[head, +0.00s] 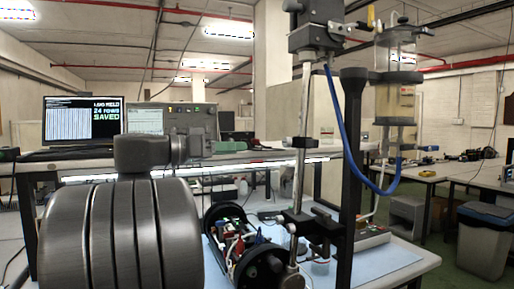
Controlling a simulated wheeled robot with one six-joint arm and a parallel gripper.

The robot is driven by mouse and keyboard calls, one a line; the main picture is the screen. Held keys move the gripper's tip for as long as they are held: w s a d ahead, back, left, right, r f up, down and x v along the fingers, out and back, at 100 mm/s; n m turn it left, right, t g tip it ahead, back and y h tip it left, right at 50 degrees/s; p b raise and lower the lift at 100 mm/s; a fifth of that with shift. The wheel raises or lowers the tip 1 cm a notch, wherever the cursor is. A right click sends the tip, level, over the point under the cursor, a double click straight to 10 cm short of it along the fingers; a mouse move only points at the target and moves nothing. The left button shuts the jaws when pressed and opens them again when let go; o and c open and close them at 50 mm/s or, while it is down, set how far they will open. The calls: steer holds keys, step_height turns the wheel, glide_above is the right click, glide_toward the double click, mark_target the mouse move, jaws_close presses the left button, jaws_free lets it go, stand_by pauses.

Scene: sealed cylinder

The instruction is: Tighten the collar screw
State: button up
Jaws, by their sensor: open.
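A lab stand has an upright metal rod (301,150) with a dark boxy head (316,38) at its top. A dark collar clamp (298,222) sits low on the rod. A collar screw is too small to tell apart there. A clear cylinder (396,98) with yellowish liquid is held upright on a dark post (352,170) to the right. A blue hose (345,145) runs from near the head down and across to the cylinder's lower end. I cannot make out my gripper in this view.
An open dark housing with wires (238,240) lies on the bench (402,264) beside the stand's foot. Behind are a monitor (83,120) and instruments (185,118). A bin (485,240) stands at right. Large grey ribbed cylindrical parts fill the lower left and block the view.

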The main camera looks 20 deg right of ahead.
mark_target(284, 142)
steer(key=d, duration=0.4)
steer(key=w+d+p, duration=0.1)
steer(key=d, duration=0.4)
steer(key=d+r+p, duration=0.1)
steer(key=d, duration=0.3)
steer(key=shift+w+d, duration=0.15)
steer(key=shift+w, duration=0.1)
steer(key=c, duration=1)
